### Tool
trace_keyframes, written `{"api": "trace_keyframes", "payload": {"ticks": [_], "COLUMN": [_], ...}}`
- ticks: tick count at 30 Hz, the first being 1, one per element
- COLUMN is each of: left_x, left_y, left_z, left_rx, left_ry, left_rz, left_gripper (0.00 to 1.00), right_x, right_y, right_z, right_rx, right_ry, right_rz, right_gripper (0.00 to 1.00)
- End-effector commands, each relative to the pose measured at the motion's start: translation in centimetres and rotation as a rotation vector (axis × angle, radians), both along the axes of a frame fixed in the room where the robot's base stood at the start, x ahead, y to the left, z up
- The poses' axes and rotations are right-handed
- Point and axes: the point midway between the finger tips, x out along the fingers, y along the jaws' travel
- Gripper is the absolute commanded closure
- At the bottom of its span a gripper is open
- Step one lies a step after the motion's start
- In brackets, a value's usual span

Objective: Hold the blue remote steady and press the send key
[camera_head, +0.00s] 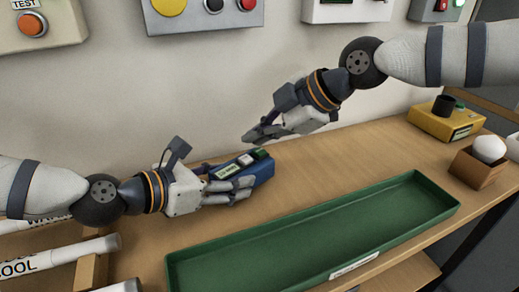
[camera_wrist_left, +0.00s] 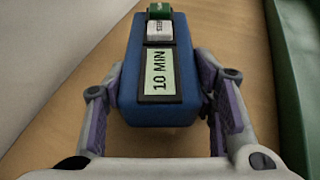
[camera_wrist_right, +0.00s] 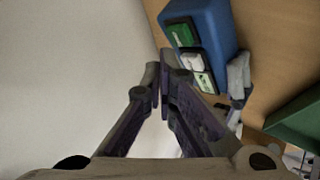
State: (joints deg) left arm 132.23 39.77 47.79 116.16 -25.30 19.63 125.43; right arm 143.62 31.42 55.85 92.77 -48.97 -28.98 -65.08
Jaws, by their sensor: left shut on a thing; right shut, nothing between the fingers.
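The blue remote (camera_head: 262,171) sits at the wooden shelf top, left of centre in the head view. It has a display reading "10 MIN" (camera_wrist_left: 160,72), a white key (camera_wrist_left: 160,31) and a green key (camera_wrist_right: 182,33). My left gripper (camera_head: 240,187) is shut on the remote, with a finger on each side of its body in the left wrist view. My right gripper (camera_head: 250,138) is shut and empty, above and behind the remote in the head view.
A long green tray (camera_head: 447,195) lies in front of the remote. A yellow box (camera_head: 440,124) with a black knob and a brown box (camera_head: 474,168) holding a white ball stand at the right. White tubes (camera_head: 60,258) lie at lower left. Control boxes (camera_head: 205,14) hang on the wall.

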Motion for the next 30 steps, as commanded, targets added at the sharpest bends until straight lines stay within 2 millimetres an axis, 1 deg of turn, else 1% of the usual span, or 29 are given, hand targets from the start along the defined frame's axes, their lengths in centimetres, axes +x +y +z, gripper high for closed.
{"api": "trace_keyframes", "payload": {"ticks": [23,30], "left_x": [0.01,0.01], "left_y": [0.03,0.03], "left_z": [-0.04,-0.04], "left_rx": [0.001,0.001], "left_ry": [0.0,0.0], "left_rz": [0.001,0.001], "left_gripper": [0.82,0.82], "right_x": [0.01,0.01], "right_y": [0.0,-0.01], "right_z": [-0.03,-0.81], "right_rx": [0.0,0.0], "right_ry": [0.0,0.001], "right_rz": [0.0,0.001], "right_gripper": [1.0,1.0]}}
